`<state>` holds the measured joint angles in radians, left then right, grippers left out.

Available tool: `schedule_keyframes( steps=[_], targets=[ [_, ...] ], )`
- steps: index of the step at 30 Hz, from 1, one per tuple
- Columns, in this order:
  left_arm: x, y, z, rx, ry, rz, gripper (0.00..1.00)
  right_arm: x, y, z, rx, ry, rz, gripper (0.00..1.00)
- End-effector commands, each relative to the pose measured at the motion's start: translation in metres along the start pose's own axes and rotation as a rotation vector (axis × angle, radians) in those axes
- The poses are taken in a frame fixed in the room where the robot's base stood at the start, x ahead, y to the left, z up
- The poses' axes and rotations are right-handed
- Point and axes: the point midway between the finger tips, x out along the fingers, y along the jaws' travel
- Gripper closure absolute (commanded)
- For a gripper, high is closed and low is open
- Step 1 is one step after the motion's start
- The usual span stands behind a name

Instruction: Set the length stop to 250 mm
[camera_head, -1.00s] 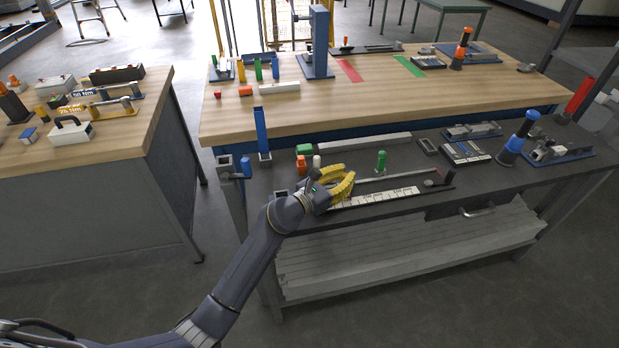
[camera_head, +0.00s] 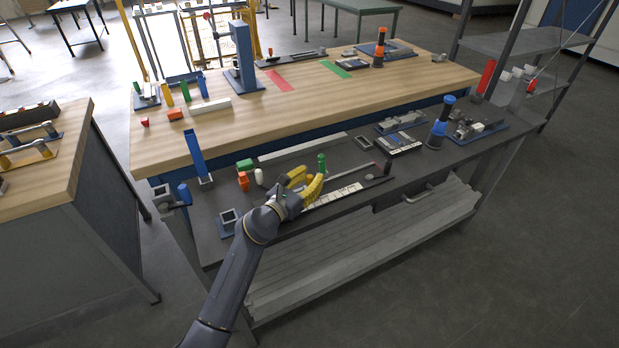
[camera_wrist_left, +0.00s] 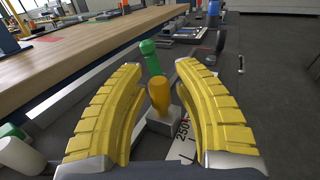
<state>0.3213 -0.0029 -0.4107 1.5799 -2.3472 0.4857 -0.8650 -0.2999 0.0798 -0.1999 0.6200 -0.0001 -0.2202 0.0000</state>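My left gripper (camera_head: 308,186) is at the left part of the length-stop scale on the dark lower bench. In the left wrist view its yellow fingers (camera_wrist_left: 160,70) stand apart on both sides of an orange-yellow knob (camera_wrist_left: 159,95). The knob sits on a grey block (camera_wrist_left: 163,121), with a gap visible to each finger. The white scale (camera_wrist_left: 184,132) beside the block shows a printed number that looks like 250. In the head view the fingers hide the knob, and the scale (camera_head: 335,196) runs right from them. A green-topped post (camera_head: 322,162) stands just behind. My right gripper is not in view.
A green block (camera_head: 244,165), an orange piece (camera_head: 243,181) and a white cylinder (camera_head: 259,177) stand left of the gripper. A tall blue post (camera_head: 197,158) is farther left. A blue-and-black handled tool (camera_head: 441,123) stands at right. The wooden bench (camera_head: 300,105) rises behind.

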Motion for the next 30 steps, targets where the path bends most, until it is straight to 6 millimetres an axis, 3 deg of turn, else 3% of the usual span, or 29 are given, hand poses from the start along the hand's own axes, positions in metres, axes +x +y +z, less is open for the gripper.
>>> schedule_keyframes(
  steps=[3, 14, 30],
  targets=[
    [0.000, 0.001, 0.000, 0.000, -0.001, 0.001, 0.57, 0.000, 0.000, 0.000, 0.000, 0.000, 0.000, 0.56],
    [-0.007, 0.001, 0.000, 0.002, -0.001, 0.002, 0.57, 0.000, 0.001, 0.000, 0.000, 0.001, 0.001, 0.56],
    [-0.092, 0.000, 0.000, 0.002, 0.000, 0.001, 0.57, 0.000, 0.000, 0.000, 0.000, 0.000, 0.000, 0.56]
  ],
)
